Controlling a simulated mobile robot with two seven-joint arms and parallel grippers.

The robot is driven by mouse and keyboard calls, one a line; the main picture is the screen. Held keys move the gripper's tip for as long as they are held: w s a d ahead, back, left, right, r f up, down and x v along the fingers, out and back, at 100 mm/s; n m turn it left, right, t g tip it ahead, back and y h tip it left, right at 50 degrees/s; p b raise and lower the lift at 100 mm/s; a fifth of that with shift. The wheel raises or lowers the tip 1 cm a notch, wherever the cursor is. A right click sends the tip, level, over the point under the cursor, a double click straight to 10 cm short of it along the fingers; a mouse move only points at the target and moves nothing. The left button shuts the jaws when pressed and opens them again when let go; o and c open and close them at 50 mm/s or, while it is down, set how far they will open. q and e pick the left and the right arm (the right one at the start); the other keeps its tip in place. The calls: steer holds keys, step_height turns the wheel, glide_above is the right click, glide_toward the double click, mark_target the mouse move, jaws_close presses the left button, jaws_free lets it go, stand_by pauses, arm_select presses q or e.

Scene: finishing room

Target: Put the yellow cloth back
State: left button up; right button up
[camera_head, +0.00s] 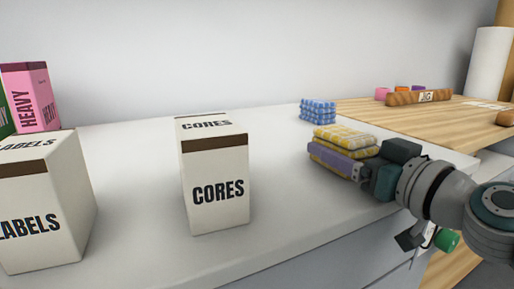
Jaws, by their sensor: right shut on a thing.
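A yellow checked cloth (345,136) lies folded on top of a small stack near the counter's right front edge. A purple cloth (333,158) lies under it in the stack. My left gripper is not in view.
A blue checked cloth (318,111) lies behind the stack. A white CORES box (215,185) and a LABELS box (45,215) stand to the left, with a pink HEAVY box (32,98) behind. The counter between CORES and the stack is clear.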

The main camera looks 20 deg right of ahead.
steer(key=shift+f+b, duration=0.25)
steer(key=shift+b, duration=0.05)
steer(key=o, duration=1.1)
steer(key=shift+r, duration=0.1)
steer(key=shift+r, duration=0.1)
steer(key=shift+s+r+p, duration=0.1)
steer(key=shift+s+p, duration=0.05)
steer(key=shift+p, duration=0.2)
steer(key=s+b, duration=0.1)
steer(key=s, duration=0.6)
steer(key=s+b, duration=0.1)
steer(key=s, duration=0.2)
steer(key=shift+s+d+f+b, duration=0.2)
steer(key=shift+d+b, duration=0.1)
steer(key=shift+d, duration=0.1)
steer(key=shift+s+r, duration=0.2)
steer(key=shift+s, duration=0.45)
